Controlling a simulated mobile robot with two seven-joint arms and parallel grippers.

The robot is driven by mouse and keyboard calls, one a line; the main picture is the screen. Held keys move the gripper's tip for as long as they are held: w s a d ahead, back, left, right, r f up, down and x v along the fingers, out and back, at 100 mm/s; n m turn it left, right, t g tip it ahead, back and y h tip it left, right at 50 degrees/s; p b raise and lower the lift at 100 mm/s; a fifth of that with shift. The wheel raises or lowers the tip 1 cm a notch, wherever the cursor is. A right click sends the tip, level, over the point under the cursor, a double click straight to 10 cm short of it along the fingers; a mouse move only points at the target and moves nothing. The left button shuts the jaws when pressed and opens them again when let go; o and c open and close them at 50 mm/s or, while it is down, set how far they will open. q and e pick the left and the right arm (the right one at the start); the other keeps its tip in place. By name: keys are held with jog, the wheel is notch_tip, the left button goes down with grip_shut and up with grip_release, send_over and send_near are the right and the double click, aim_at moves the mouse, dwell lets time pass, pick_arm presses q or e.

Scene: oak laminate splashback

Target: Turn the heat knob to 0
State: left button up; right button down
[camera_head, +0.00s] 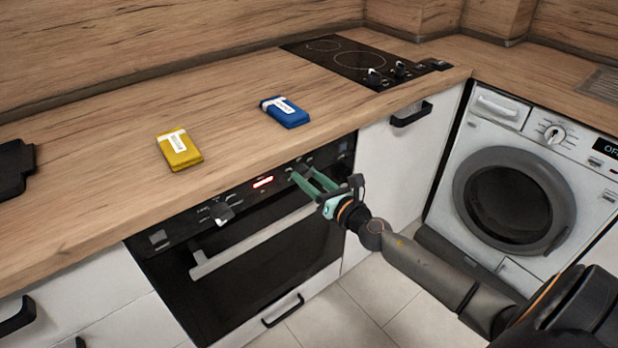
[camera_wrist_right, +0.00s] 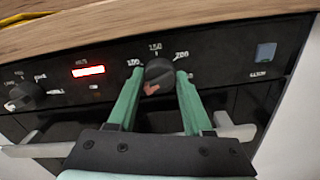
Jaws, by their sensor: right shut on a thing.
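The heat knob (camera_wrist_right: 159,72) is a dark round knob on the oven's black front panel, with 100, 150 and 200 printed around its top. A reddish mark shows on its lower left side. My right gripper (camera_wrist_right: 159,78) has its two green fingers on either side of the knob, shut on it. In the head view my right gripper (camera_head: 302,172) reaches the panel from the right, and its fingers mostly hide the knob. The left gripper is not in view.
Another knob (camera_head: 221,212) sits left on the panel, with a red display (camera_head: 263,182) between. The oven handle (camera_head: 250,240) runs just below my fingers. A yellow packet (camera_head: 180,150) and a blue packet (camera_head: 285,112) lie on the counter. A washing machine (camera_head: 515,190) stands at right.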

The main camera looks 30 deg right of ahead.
jog(key=shift+c, duration=1.6)
grip_release()
jog(key=s+d+b, duration=0.1)
jog(key=s+b, duration=0.1)
jog(key=s, duration=1)
jog(key=shift+s, duration=0.25)
